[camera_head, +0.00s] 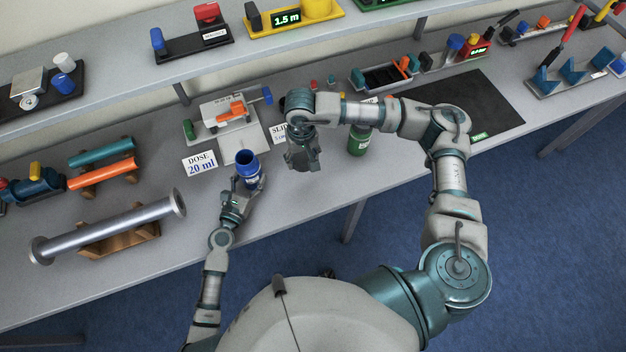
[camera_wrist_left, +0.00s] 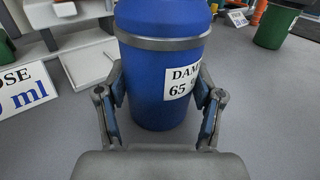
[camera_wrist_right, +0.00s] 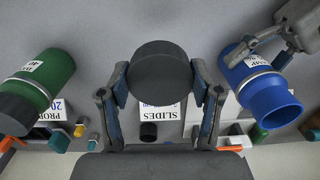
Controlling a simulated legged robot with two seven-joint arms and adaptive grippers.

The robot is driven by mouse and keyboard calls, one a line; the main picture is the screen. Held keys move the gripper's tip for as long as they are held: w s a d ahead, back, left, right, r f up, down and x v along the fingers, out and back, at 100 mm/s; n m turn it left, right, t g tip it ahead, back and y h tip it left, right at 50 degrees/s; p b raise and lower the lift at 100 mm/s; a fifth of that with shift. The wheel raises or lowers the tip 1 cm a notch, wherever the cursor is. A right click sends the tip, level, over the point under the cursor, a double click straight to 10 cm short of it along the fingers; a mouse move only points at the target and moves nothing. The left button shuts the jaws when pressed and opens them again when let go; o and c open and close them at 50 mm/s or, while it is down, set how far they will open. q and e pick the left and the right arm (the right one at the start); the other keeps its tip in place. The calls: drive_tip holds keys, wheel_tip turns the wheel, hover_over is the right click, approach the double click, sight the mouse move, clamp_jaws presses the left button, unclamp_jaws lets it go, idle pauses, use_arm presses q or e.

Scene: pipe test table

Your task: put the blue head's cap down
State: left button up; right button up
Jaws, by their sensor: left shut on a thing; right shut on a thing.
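The blue bottle (camera_head: 248,170), the blue head, stands upright near the table's front edge with its top open. It shows in the left wrist view (camera_wrist_left: 165,75) with a grey band and a label reading 65. My left gripper (camera_head: 238,190) is shut on its lower body. My right gripper (camera_head: 302,163) points down, to the right of the bottle, and is shut on a round dark grey cap. The cap (camera_wrist_right: 160,72) shows between the fingers in the right wrist view, apart from the blue bottle (camera_wrist_right: 262,92); in the head view the gripper hides it.
A green bottle (camera_head: 358,140) with a dark cap stands right of my right gripper. Behind are the dispenser (camera_head: 228,115), the DOSE card (camera_head: 200,164) and the SLIDES card (camera_head: 279,134). A steel pipe (camera_head: 110,226) lies at left. Table between the bottles is clear.

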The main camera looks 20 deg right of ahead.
sight(314, 183)
use_arm(q)
drive_tip(key=shift+d+r, duration=0.1)
drive_tip(key=shift+d, duration=0.05)
drive_tip(key=shift+a, duration=0.3)
use_arm(e)
drive_tip(key=d+f, duration=0.1)
drive_tip(key=f, duration=0.2)
drive_tip(key=s+f, duration=0.1)
drive_tip(key=f, duration=0.3)
drive_tip(key=s+d+f, duration=0.1)
drive_tip(key=f, duration=0.3)
drive_tip(key=shift+d, duration=0.3)
use_arm(q)
drive_tip(key=shift+d, duration=0.25)
use_arm(e)
drive_tip(key=shift+d+f, duration=0.1)
drive_tip(key=shift+d, duration=0.15)
drive_tip(key=o, duration=1.3)
use_arm(q)
drive_tip(key=shift+a, duration=0.2)
use_arm(e)
drive_tip(key=shift+a, duration=0.2)
use_arm(q)
drive_tip(key=shift+a, duration=0.15)
use_arm(e)
drive_tip(key=shift+a, duration=0.1)
